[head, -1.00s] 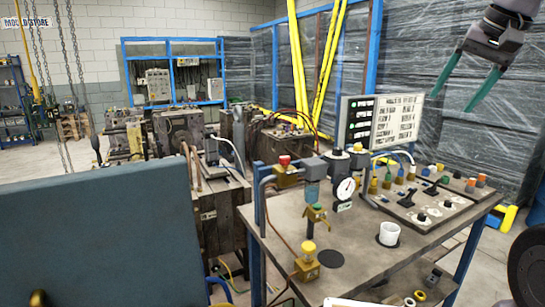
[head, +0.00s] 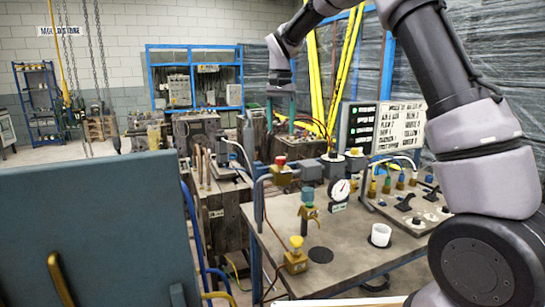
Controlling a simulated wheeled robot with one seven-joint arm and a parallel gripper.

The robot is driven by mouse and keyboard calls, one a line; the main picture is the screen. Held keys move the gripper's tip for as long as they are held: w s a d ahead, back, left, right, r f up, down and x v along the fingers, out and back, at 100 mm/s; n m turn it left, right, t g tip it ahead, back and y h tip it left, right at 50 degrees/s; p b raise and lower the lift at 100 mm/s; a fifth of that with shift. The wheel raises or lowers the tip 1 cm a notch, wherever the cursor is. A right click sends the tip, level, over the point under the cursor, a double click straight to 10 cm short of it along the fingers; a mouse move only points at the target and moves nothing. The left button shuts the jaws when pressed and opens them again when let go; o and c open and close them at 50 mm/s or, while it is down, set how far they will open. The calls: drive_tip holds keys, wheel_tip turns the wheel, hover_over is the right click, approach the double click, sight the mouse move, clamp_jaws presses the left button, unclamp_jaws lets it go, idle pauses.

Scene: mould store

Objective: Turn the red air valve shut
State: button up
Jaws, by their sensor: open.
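The red air valve (head: 280,161) is a red knob on a brass body, on the pipework at the left rear of the workbench (head: 262,235). The knob's turn position is too small to tell. My gripper (head: 281,128) points down with its two green fingers apart and nothing between them. In the picture it hangs just above the red knob, with a gap between the fingertips and the knob. How far it is in depth from the knob I cannot tell.
A dark blue-grey panel (head: 95,235) fills the lower left.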

sight(281, 157)
wheel_tip(281, 157, down, 10)
drive_tip(key=shift+f, duration=0.2)
idle(0.3)
clamp_jaws()
